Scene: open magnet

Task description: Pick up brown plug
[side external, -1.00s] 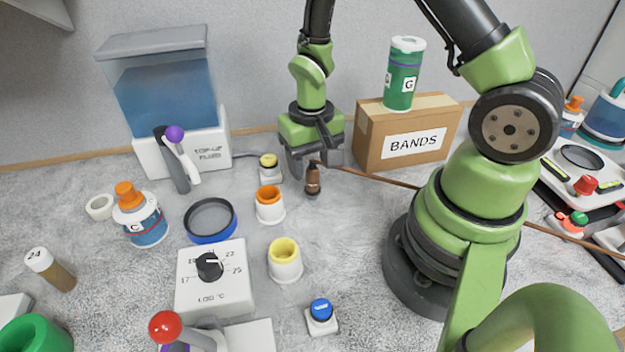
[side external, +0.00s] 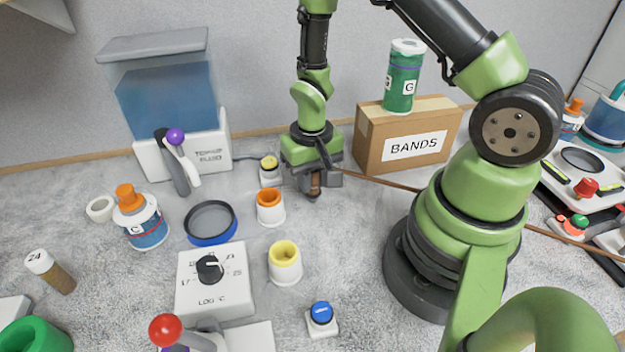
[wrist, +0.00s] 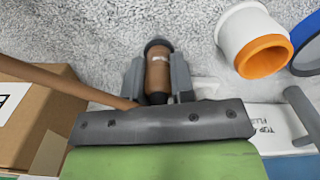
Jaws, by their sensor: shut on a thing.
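The brown plug (side external: 315,184) stands on the grey speckled surface, to the right of the orange-rimmed cup. My gripper (side external: 309,187) is low over it, and the fingers are shut around it. In the wrist view the brown plug (wrist: 158,75) sits between the two grey fingers of my gripper (wrist: 156,82).
An orange-rimmed white cup (side external: 270,207) and a yellow-button block (side external: 269,170) stand close to the left. The BANDS box (side external: 410,147) stands at the right behind, with a green canister (side external: 402,80) on top. A brown rod (side external: 375,183) runs rightward from beside my gripper.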

